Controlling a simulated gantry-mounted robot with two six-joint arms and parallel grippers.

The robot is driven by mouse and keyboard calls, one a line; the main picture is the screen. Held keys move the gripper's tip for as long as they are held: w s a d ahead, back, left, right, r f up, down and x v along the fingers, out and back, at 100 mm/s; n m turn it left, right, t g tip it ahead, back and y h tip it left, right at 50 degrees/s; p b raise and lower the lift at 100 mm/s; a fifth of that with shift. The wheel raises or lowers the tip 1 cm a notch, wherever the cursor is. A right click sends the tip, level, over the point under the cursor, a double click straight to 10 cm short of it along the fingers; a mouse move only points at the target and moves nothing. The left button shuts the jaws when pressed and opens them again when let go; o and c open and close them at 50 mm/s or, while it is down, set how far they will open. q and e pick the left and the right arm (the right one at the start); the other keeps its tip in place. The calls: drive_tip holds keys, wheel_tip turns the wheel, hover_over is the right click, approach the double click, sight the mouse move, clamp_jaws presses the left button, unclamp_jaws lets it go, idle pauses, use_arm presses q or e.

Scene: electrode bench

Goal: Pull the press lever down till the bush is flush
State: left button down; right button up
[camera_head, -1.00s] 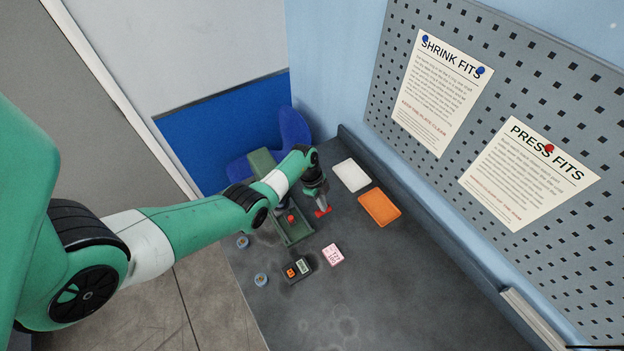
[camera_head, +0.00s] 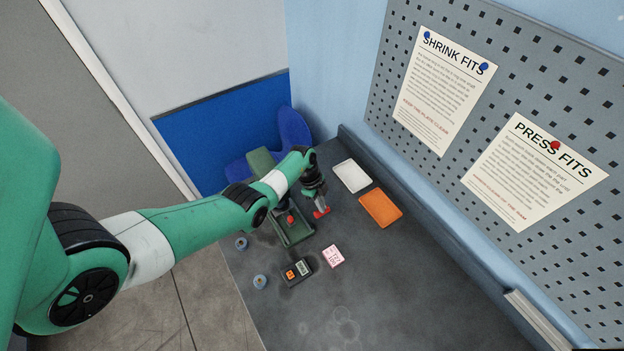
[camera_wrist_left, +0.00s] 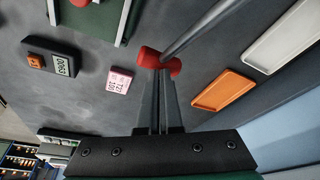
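The green press (camera_head: 304,236) stands near the far left of the bench, partly covered by my left arm in the head view. A red piece (camera_head: 291,219) shows on it; I cannot tell how deep the bush sits. The press lever is a steel rod (camera_wrist_left: 200,28) with a red grip (camera_wrist_left: 146,58) at its end; the grip also shows in the head view (camera_head: 321,212). My left gripper (camera_wrist_left: 159,72) has its narrow fingers close together at the middle of the red grip and appears shut on it. My right gripper is not in view.
A black device with a display (camera_head: 297,270) and a pink note block (camera_head: 333,256) lie in front of the press. An orange tray (camera_head: 381,208) and a white tray (camera_head: 352,175) lie near the wall. The front bench is clear.

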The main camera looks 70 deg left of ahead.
use_arm(q)
drive_tip(key=shift+s+a+f+b, duration=0.1)
drive_tip(key=shift+a+f+b, duration=0.2)
drive_tip(key=shift+f+b, duration=0.25)
drive_tip(key=shift+f, duration=0.1)
idle(0.4)
drive_tip(key=r+p, duration=0.1)
drive_tip(key=p, duration=0.1)
drive_tip(key=d+r+p, duration=0.1)
drive_tip(key=r, duration=0.1)
drive_tip(key=r+p, duration=0.1)
drive_tip(key=p, duration=0.1)
drive_tip(key=shift+d+r+p, duration=0.15)
drive_tip(key=shift+d+p, duration=0.2)
drive_tip(key=shift+w+d+r+p, duration=0.25)
drive_tip(key=shift+r+p, duration=0.1)
drive_tip(key=shift+p, duration=0.15)
drive_tip(key=shift+f, duration=0.1)
